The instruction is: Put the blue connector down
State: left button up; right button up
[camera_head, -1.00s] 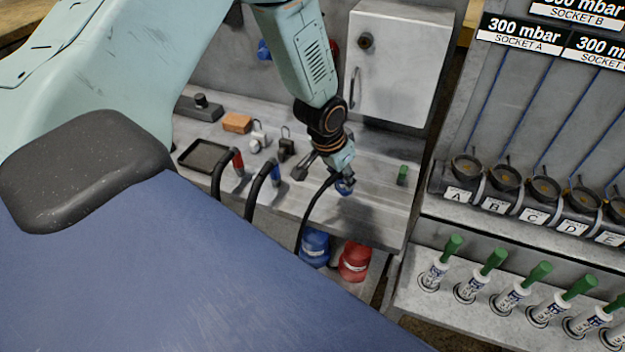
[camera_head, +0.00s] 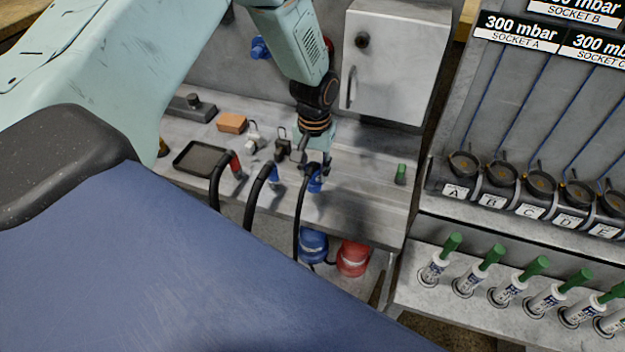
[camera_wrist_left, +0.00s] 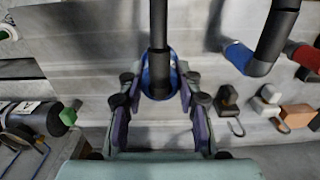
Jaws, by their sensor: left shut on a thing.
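My left gripper (camera_head: 316,162) points down over the grey bench and is shut on a blue connector (camera_head: 315,184) with a black hose. In the left wrist view the gripper's fingers (camera_wrist_left: 158,92) stand on both sides of the blue connector (camera_wrist_left: 147,78), and the hose covers much of it. The connector looks upright and close to the bench top; I cannot tell whether it touches. My right gripper is not in view.
Left of it stand another hosed blue connector (camera_head: 275,178) and a red one (camera_head: 236,168). A green object (camera_head: 400,174) stands right; the bench (camera_head: 358,205) between is clear.

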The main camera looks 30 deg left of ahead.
aim_at(314, 180)
pick_arm(q)
jog(key=f, duration=0.3)
jog(key=shift+s+d+f, duration=0.15)
jog(key=shift+s+f, duration=0.05)
jog(key=shift+f, duration=0.2)
jog(key=shift+w+f, duration=0.1)
jog(key=o, duration=0.7)
jog(key=shift+f, duration=0.1)
jog(key=o, duration=0.5)
